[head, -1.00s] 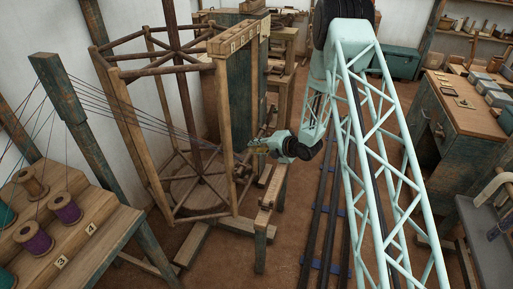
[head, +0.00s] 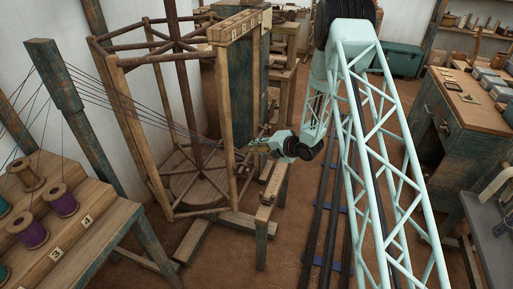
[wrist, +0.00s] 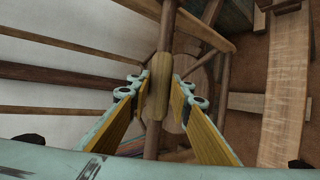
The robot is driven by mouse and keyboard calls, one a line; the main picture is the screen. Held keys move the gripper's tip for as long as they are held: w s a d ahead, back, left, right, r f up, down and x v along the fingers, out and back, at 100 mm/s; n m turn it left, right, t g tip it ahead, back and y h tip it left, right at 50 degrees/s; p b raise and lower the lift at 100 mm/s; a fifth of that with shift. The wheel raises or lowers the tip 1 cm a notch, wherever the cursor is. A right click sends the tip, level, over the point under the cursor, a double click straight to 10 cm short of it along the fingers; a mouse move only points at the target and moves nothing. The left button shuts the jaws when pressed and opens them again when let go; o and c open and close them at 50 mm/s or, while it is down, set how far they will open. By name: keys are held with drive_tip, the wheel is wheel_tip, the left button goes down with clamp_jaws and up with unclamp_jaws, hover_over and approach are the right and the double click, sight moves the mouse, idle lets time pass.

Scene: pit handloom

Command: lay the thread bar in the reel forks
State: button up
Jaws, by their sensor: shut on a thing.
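My gripper (wrist: 157,92) has its two yellow-padded fingers on either side of a short light-wood piece, which looks like the thread bar (wrist: 160,78), and is shut on it. In the head view my gripper (head: 262,145) is at the right side of the wooden reel (head: 228,120), near its front post. Several dark threads (head: 130,112) run from the post at left across the reel towards my gripper. The reel's poles also show behind the bar in the wrist view. I cannot make out the forks clearly, nor whether the bar touches them.
A stepped rack with several thread spools (head: 62,200) stands at lower left. A low wooden bench (head: 266,213) is just below my gripper. Dark floor rails (head: 325,215) run to the right of it. A workbench (head: 465,105) stands at the right.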

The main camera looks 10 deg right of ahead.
drive_tip(key=shift+f, duration=0.1)
idle(0.4)
drive_tip(key=o, duration=1.1)
drive_tip(key=shift+c, duration=0.2)
drive_tip(key=v, duration=1.2)
